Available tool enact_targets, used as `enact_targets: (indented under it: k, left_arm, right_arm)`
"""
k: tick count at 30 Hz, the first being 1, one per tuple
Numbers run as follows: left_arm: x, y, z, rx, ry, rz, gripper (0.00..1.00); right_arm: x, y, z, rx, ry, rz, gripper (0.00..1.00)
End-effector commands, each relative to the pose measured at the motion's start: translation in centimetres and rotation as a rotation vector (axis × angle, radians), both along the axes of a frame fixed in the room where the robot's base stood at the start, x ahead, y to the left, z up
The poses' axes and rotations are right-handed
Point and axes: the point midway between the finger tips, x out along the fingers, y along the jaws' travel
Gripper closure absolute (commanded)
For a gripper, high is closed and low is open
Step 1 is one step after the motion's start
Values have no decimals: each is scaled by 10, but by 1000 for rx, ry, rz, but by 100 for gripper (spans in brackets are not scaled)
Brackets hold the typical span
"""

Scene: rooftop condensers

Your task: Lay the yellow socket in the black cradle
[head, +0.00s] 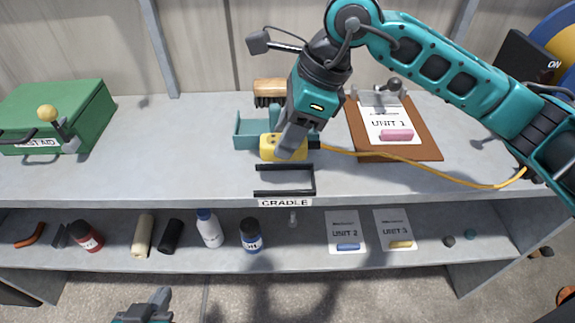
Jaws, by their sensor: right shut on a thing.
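The yellow socket (268,148) is in the jaws of my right gripper (290,142), whose arm comes in from the right. The socket's black end points right, and a yellow-orange cord runs from it across the worktop. The black cradle (284,193), an open frame of rails, sits at the worktop's front edge above the CRADLE label. The socket is just behind the cradle in the picture; its exact height cannot be told. My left gripper (155,303) is low at the bottom edge, away from the cradle; its jaw opening is unclear.
A clipboard (427,140) marked UNIT 1 lies to the right, a green first aid box (85,105) to the left. The lower shelf (290,258) holds bottles and cards. The worktop left of the tray is clear.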

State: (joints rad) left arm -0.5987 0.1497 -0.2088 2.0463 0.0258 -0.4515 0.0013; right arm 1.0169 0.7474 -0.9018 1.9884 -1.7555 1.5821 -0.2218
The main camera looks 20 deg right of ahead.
Motion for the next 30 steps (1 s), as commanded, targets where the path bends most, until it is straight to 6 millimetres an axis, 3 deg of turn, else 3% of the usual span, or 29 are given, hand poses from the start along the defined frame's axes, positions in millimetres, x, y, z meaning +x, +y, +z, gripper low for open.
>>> enact_targets:
  k: [3,10,16,28,29,30]
  left_arm:
    - [1,0,-2,-1,-2,-1,100]
    - [3,-1,-1,-2,-6,-2,100]
    - [3,-1,-3,-3,-2,-2,100]
    - [4,-2,-5,-6,-6,-4,100]
    - [3,-2,-4,-6,-6,-4,100]
    - [3,-2,-4,-6,-5,-4,100]
  right_arm:
    - [0,0,-20,0,0,-1,96]
    - [0,0,-36,0,1,0,96]
    - [0,0,-66,0,1,-1,96]
    - [0,0,-75,1,-2,1,96]
    - [0,0,-74,0,-1,1,60]
    - [0,0,-73,0,-1,1,57]
